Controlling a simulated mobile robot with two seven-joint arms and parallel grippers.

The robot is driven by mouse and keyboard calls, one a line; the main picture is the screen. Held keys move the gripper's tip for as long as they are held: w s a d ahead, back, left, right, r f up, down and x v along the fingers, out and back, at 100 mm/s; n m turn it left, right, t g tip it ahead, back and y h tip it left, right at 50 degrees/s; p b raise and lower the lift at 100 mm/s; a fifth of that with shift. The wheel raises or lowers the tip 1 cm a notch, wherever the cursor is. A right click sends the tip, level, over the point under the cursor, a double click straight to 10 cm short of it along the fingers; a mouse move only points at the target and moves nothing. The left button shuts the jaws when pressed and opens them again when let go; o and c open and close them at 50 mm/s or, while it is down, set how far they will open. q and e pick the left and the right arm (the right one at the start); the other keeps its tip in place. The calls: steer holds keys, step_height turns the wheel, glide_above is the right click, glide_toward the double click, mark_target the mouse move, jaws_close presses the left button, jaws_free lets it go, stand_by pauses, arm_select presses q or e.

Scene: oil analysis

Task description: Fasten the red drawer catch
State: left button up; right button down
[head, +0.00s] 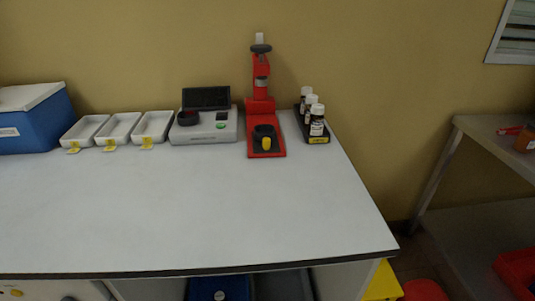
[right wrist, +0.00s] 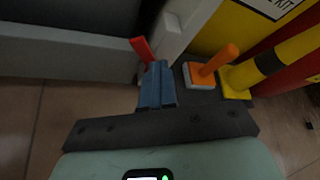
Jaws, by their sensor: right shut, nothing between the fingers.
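A small red lever, which looks like the red drawer catch (right wrist: 141,49), shows in the right wrist view. It tilts up to the left beside a white upright post. My right gripper (right wrist: 157,68) is shut and empty, its two blue-grey fingers side by side. Its fingertips are right at the lower end of the red lever; I cannot tell whether they touch it. The fingers hide part of what lies behind the lever's lower end. The catch and both grippers are out of the head view.
In the right wrist view, an orange handle (right wrist: 215,60) on a pale base and a yellow post with a black band (right wrist: 268,62) stand close right of the fingers. The head view shows a white bench (head: 190,215) with trays, a red press (head: 261,85) and bottles at the back.

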steer(key=shift+w+a+f, duration=0.1)
steer(key=shift+a+f, duration=0.05)
steer(key=shift+a, duration=0.4)
steer(key=shift+w+a+f, duration=0.1)
steer(key=shift+a+f, duration=0.05)
steer(key=shift+a, duration=0.35)
steer(key=shift+a+f, duration=0.1)
steer(key=shift+a, duration=0.1)
steer(key=s+p, duration=0.2)
steer(key=s, duration=0.4)
steer(key=shift+s+d+r, duration=0.2)
steer(key=shift+s+d, duration=0.05)
